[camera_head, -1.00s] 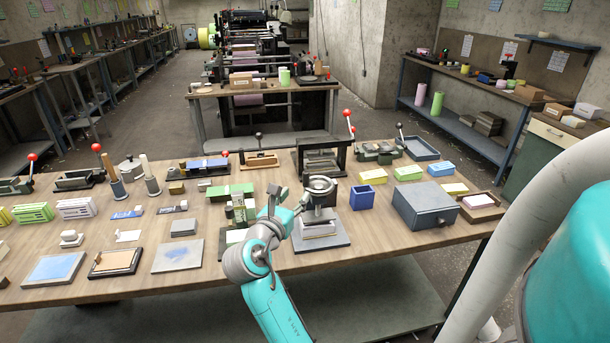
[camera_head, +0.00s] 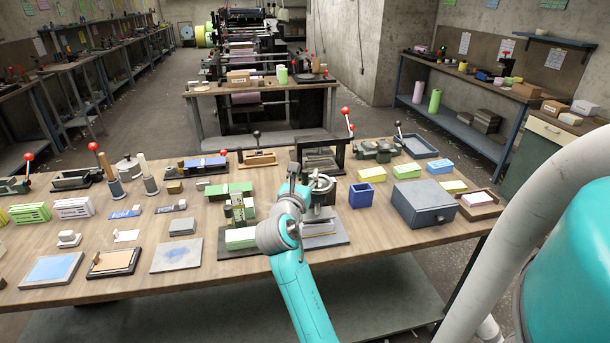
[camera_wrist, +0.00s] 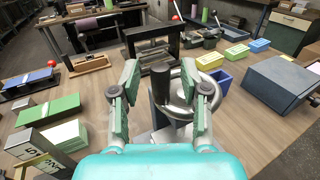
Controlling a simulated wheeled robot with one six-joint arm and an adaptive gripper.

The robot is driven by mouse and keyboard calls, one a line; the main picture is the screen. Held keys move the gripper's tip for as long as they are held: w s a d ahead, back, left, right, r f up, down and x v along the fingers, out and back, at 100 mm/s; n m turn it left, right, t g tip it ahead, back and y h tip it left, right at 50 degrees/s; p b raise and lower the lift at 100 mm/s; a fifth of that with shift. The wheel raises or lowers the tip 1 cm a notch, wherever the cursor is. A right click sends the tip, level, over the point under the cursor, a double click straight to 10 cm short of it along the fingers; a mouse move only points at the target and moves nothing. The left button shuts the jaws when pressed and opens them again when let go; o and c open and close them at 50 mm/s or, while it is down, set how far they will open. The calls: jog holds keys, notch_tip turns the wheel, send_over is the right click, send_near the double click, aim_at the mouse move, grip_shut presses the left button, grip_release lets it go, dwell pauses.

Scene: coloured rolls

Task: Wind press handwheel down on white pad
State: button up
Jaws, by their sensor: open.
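The press stands on a dark grey base plate (camera_head: 335,238) at the middle of the workbench. Its round silver handwheel (camera_head: 323,184) is on top, partly behind my gripper, and shows in the wrist view (camera_wrist: 211,84). The white pad (camera_head: 322,228) lies low on the base, partly hidden by my arm. My gripper (camera_head: 293,180) is at the handwheel's left side. In the wrist view my gripper (camera_wrist: 160,78) is open, its two green-grey fingers on either side of a dark upright post (camera_wrist: 161,92). The right finger overlaps the wheel's rim; contact cannot be told.
A blue open box (camera_head: 361,196) and a grey lidded box (camera_head: 425,204) stand right of the press. A black frame press (camera_head: 319,155) is behind. Bare wood lies between the blue box and the grey box.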

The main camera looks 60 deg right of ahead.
jog(key=shift+w+d, duration=0.1)
jog(key=shift+d, duration=0.35)
grip_shut()
jog(key=shift+w+g, duration=0.1)
jog(key=shift+g, duration=0.2)
jog(key=m+g, duration=0.2)
jog(key=g, duration=0.1)
jog(key=shift+w+d+m+g+h, duration=0.3)
jog(key=shift+w+m, duration=0.05)
jog(key=shift+m, duration=0.05)
jog(key=m+g, duration=0.1)
jog(key=g, duration=0.1)
jog(key=d+m+g+y, duration=0.1)
jog(key=m+g, duration=0.2)
jog(key=g, duration=0.2)
jog(key=shift+w+d+m, duration=0.25)
jog(key=shift+m, duration=0.05)
jog(key=m+g+y, duration=0.2)
jog(key=d+m+g+y, duration=0.1)
jog(key=m+g, duration=0.1)
jog(key=g, duration=0.1)
jog(key=shift+d+g+y, duration=0.2)
jog(key=shift+g+y, duration=0.1)
jog(key=shift+y, duration=0.1)
jog(key=shift+s+d+m+g+y, duration=0.1)
jog(key=shift+d+m+g+y, duration=0.1)
jog(key=shift+m+g+y, duration=0.55)
jog(key=shift+s+d+m+g+y, duration=0.1)
jog(key=shift+d+m+g+y, duration=0.1)
jog(key=shift+m+g+y, duration=0.55)
